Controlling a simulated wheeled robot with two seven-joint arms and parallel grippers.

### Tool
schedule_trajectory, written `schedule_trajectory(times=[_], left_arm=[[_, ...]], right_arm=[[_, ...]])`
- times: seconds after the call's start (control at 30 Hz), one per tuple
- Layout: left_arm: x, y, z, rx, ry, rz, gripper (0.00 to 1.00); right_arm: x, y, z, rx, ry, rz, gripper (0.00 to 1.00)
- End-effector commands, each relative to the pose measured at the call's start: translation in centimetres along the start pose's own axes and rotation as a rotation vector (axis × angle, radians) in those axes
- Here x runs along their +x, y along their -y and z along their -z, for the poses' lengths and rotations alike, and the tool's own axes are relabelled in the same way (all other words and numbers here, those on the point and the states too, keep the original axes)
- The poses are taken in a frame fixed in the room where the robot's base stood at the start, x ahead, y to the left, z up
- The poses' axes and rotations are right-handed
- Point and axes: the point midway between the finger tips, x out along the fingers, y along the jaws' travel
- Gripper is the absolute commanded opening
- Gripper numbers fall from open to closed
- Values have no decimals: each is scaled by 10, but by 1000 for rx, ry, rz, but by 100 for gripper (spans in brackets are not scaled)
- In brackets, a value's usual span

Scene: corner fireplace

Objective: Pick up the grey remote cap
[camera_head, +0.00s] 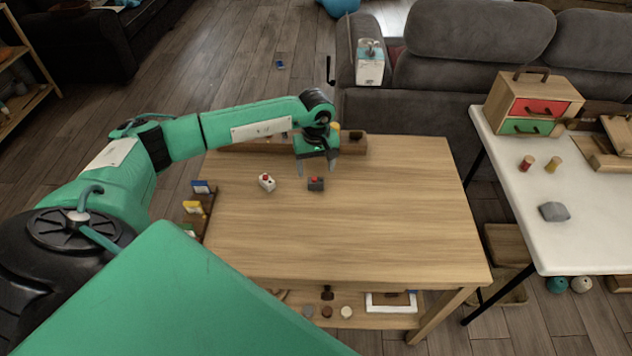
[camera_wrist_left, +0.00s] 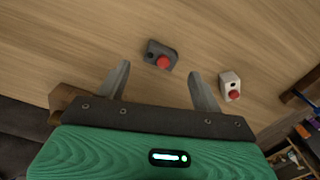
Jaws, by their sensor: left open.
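The grey remote cap (camera_head: 316,186) is a small dark grey block with a red button, lying on the wooden table (camera_head: 330,235). In the left wrist view the grey cap (camera_wrist_left: 155,48) shows just past and between the fingertips. My left gripper (camera_head: 317,170) is open and empty, pointing down over the table close to the cap; its fingers also show in the left wrist view (camera_wrist_left: 160,69). They do not visibly touch the cap, and their height above the table is hard to tell. My right gripper is not in view.
A white block with a red button (camera_head: 267,184) lies left of the grey cap. A low wooden tray (camera_head: 352,146) runs along the far table edge. A rack with coloured cards (camera_head: 205,207) stands at the left edge. The table's right and front are clear.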

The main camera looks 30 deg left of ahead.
Motion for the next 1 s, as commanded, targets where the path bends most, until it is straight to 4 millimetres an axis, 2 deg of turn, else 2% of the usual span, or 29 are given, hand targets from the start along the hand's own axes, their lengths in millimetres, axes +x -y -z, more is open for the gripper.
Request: schedule_trajectory(times=[0.17,0.4,0.7,0.77,0.9,0.93,1.0], left_arm=[[14,1,-2,0,3,1,67],[46,2,-3,-1,3,0,67],[53,2,-2,1,1,-1,67],[53,2,-2,0,1,-1,59],[53,2,-2,0,1,-1,31],[53,2,-2,0,1,-1,27],[53,2,-2,0,1,-1,27]], right_arm=[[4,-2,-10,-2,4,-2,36],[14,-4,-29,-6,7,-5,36],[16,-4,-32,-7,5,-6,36],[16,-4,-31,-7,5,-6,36],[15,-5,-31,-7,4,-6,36],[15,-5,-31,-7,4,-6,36],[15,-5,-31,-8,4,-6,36]])
